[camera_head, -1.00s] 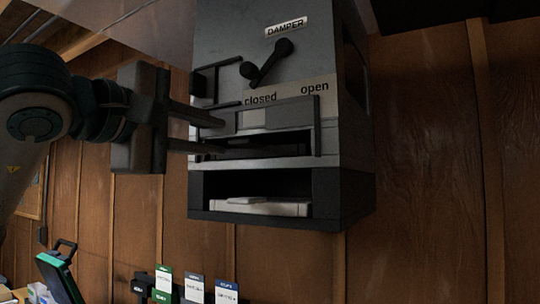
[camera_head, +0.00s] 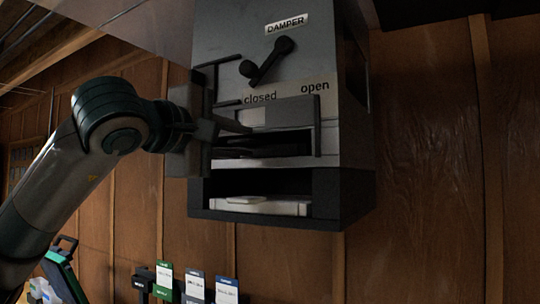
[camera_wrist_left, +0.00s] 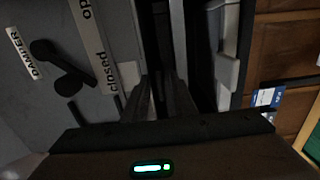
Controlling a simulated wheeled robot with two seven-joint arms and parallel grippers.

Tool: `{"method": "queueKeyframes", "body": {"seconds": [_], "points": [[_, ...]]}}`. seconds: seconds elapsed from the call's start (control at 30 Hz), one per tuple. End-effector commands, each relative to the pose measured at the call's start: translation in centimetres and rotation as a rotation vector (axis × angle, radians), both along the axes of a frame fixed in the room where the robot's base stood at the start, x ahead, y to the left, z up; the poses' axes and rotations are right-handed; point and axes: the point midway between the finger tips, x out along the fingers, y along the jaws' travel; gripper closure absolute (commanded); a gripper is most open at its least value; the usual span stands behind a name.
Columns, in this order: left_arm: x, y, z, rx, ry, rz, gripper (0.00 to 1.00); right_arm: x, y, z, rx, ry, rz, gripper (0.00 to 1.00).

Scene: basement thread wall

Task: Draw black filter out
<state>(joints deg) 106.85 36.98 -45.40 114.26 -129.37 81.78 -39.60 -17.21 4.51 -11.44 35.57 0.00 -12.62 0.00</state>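A grey cabinet (camera_head: 240,60) hangs on the wall with an upper and a lower slot in its front. A dark edge, apparently the black filter (camera_head: 262,147), lies in the shadowed upper slot; most of it is hidden. My left gripper (camera_head: 242,139) is at the left part of the upper slot. Its two fingers are apart, one above the other, pointing into the opening. In the left wrist view the fingers (camera_wrist_left: 165,95) reach toward the dark slot; contact with the filter cannot be told. My right gripper is out of view.
A pale, flat piece (camera_head: 262,206) lies in the lower slot. A damper lever (camera_head: 268,62) and a bar handle (camera_head: 222,63) stick out above the slots. Several labelled cards (camera_head: 195,288) stand below. The wood wall (camera_head: 425,160) at right is clear.

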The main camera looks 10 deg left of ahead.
Motion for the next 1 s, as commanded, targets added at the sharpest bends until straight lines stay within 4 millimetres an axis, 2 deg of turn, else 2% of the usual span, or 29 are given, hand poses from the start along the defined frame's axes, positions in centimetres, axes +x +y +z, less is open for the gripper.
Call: {"method": "queueKeyframes", "body": {"seconds": [0.17,0.2,0.3,0.63,1.0], "points": [[0.0,0.0,0.0,0.000,0.000,0.000,0.75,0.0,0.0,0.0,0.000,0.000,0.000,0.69],[0.0,0.0,0.0,0.000,0.000,0.000,0.77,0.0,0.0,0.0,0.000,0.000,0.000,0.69],[0.0,0.0,0.0,0.000,0.000,0.000,1.00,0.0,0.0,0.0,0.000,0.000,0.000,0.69],[-0.4,0.1,-0.1,0.000,-0.001,-0.001,1.00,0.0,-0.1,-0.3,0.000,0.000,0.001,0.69],[-2.5,0.9,-0.1,-0.001,-0.001,0.000,1.00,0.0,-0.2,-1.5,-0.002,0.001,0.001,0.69]]}}
